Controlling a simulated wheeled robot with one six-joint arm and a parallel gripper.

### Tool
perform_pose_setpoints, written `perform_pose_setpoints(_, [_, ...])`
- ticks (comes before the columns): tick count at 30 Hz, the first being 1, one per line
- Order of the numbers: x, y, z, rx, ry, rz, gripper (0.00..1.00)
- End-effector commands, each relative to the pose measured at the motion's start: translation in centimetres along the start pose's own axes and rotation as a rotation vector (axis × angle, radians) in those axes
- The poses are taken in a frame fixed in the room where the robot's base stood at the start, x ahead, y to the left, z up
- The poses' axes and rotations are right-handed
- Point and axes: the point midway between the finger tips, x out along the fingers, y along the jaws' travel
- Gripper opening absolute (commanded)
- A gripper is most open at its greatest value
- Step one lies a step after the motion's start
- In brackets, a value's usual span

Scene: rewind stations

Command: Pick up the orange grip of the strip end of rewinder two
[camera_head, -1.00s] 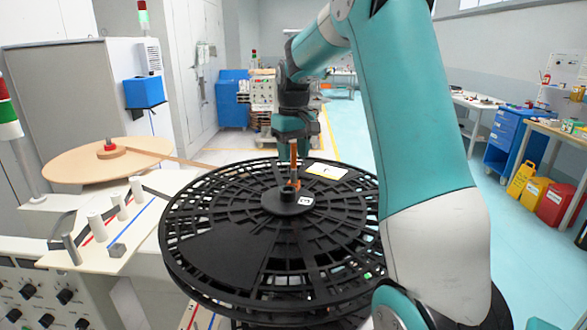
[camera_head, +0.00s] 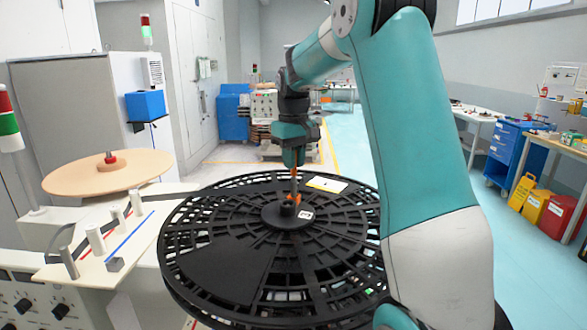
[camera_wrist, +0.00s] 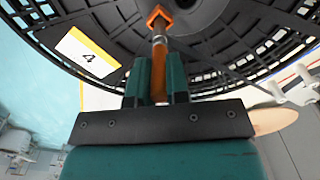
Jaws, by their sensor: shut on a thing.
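My gripper (camera_head: 293,160) is shut over the middle of a large black slotted reel (camera_head: 215,225). In the wrist view, the two teal fingers (camera_wrist: 160,85) are closed on both sides of an orange-brown rod (camera_wrist: 159,75). The rod has a pale metal collar and points towards an orange block (camera_wrist: 158,17) beside the reel's hub. The orange block also shows in the head view (camera_head: 292,198), under the fingers. Whether rod and block are one piece, and whether they touch the hub, I cannot tell. A dark strip (camera_head: 150,192) runs past the white posts on the left.
A card marked 4 (camera_wrist: 88,52) lies on the reel. A blue cart (camera_head: 508,155) and coloured containers (camera_head: 557,213) stand at the right. The floor between is clear.

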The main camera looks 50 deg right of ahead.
Motion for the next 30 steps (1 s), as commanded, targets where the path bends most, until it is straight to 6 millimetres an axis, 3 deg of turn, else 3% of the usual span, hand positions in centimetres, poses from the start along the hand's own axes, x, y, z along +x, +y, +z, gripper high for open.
perform_pose_setpoints(5, [-3.5, 0.0, -0.1, 0.000, 0.008, 0.002, 0.00])
perform_pose_setpoints(15, [-13.4, 0.0, 0.0, 0.001, 0.004, 0.002, 0.00])
perform_pose_setpoints(18, [-15.7, 0.0, 0.0, 0.000, 0.000, 0.001, 0.00])
perform_pose_setpoints(24, [-17.6, 0.0, 0.0, 0.000, 0.000, 0.001, 0.00])
perform_pose_setpoints(30, [-18.4, 0.0, 0.0, 0.000, 0.000, 0.000, 0.00])
